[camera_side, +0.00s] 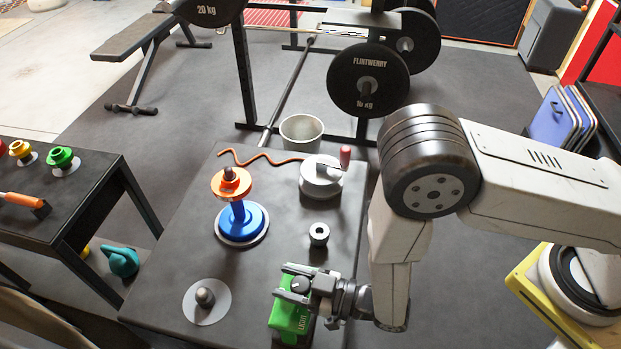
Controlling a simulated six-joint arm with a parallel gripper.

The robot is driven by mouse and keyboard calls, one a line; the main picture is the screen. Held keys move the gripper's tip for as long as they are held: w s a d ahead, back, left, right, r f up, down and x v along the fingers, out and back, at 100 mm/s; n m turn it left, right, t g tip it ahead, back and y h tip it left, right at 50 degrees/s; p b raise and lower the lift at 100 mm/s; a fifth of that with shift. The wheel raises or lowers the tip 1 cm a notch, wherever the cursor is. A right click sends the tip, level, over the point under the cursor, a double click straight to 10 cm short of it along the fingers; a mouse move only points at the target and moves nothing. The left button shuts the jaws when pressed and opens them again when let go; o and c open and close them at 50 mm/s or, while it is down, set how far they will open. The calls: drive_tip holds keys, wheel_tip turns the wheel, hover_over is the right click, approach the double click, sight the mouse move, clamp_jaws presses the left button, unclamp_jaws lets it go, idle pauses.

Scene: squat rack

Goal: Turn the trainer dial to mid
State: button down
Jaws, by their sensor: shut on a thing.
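The trainer (283,317) is a green box at the front of the dark table, with the word LIGHT printed on its side. Its dial (300,284) is a dark round knob on top. My gripper (296,286) reaches in from the right at the box top and is shut on the dial. The fingers and wrist cover part of the dial and the box's right side. I cannot read the dial's pointer, and no other setting label is legible.
The table (190,260) also holds a blue and orange stand (240,216), a grey crank drum (321,177), a small black ring (319,234), a knob on a white disc (206,299) and an orange wavy rod (258,158). A bucket (301,131) stands behind.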

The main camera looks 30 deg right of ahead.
drive_tip(key=shift+w+d+m+t+h, duration=0.1)
drive_tip(key=shift+w+m+t+h, duration=0.05)
drive_tip(key=shift+m+t+h, duration=1.45)
drive_tip(key=shift+d+g+h, duration=0.1)
drive_tip(key=shift+g+h, duration=0.2)
drive_tip(key=shift+h, duration=0.2)
drive_tip(key=shift+c, duration=0.7)
unclamp_jaws()
drive_tip(key=shift+n+g+y, duration=0.5)
drive_tip(key=shift+n+y, duration=0.2)
drive_tip(key=shift+y, duration=0.2)
drive_tip(key=shift+n+g+y, duration=0.4)
drive_tip(key=shift+n+y, duration=0.1)
drive_tip(key=shift+y, duration=0.2)
drive_tip(key=shift+a+n+g+y, duration=0.2)
drive_tip(key=shift+n+g+y, duration=0.4)
drive_tip(key=shift+y, duration=0.1)
drive_tip(key=shift+s+a+n+g+y, duration=0.15)
drive_tip(key=shift+s+n+g+y, duration=0.05)
drive_tip(key=shift+n+g+y, duration=0.95)
drive_tip(key=shift+s+a+n+g+y, duration=0.15)
drive_tip(key=shift+n+g+y, duration=0.65)
drive_tip(key=shift+g, duration=0.55)
